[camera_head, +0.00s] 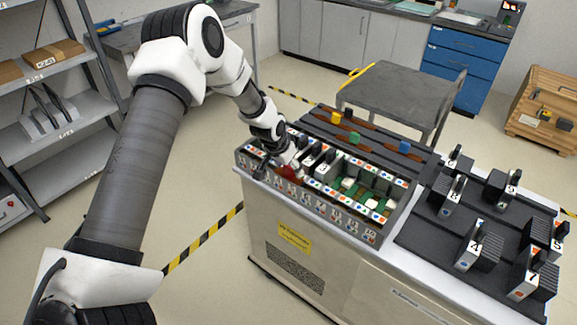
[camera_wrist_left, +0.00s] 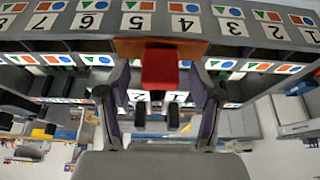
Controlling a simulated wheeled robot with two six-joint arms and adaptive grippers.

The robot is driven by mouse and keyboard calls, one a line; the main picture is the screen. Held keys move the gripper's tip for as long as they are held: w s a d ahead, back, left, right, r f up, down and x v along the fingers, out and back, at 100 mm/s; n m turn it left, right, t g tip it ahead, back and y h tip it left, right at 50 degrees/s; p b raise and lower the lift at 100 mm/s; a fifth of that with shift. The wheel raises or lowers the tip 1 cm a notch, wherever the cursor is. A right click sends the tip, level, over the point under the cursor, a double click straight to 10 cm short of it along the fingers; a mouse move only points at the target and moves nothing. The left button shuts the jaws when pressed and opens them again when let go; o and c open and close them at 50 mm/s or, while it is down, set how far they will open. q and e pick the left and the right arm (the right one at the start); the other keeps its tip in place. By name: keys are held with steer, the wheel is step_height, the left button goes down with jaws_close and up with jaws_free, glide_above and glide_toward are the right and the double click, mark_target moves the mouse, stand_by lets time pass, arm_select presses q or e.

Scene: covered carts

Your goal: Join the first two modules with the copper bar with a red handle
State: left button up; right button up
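The copper bar (camera_wrist_left: 130,48) with its red handle (camera_wrist_left: 160,68) lies across the rack's front in the left wrist view. The handle shows in the head view (camera_head: 288,172) at the rack's left end. My left gripper (camera_wrist_left: 160,84) has its fingers on either side of the handle, with gaps visible between. Whether the bar is seated is unclear. Two modules marked 2 and 1 (camera_wrist_left: 157,95) show between the fingers. Black-handled modules (camera_head: 325,158) stand in the left of the rack (camera_head: 375,232), partly hidden by my wrist. My right gripper is not in view.
Bars with yellow (camera_head: 336,117), green (camera_head: 354,137) and blue (camera_head: 405,146) handles lie behind the rack. Several loose modules (camera_head: 480,247) stand on the cart's right top. The rack's right slots look empty. A grey table (camera_head: 395,90) stands behind; shelves (camera_head: 60,110) stand left.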

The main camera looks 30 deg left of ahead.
arm_select(q)
steer(key=shift+r, duration=0.1)
steer(key=v, duration=1.1)
steer(key=shift+s+r, duration=0.15)
steer(key=shift+r, duration=0.25)
steer(key=s+d+f+m+g, duration=0.1)
steer(key=s+d+f+g, duration=0.25)
steer(key=s+f, duration=0.5)
steer(key=s+d+f+g, duration=0.2)
steer(key=s+d+f, duration=0.3)
steer(key=f, duration=0.6)
steer(key=s+d+f+n, duration=0.1)
steer(key=s+d+f, duration=0.2)
steer(key=s, duration=0.6)
steer(key=s+d+f+n, duration=0.1)
steer(key=s+d+f, duration=0.2)
steer(key=s, duration=0.7)
steer(key=shift+s+f+t, duration=0.15)
steer(key=shift+t, duration=0.3)
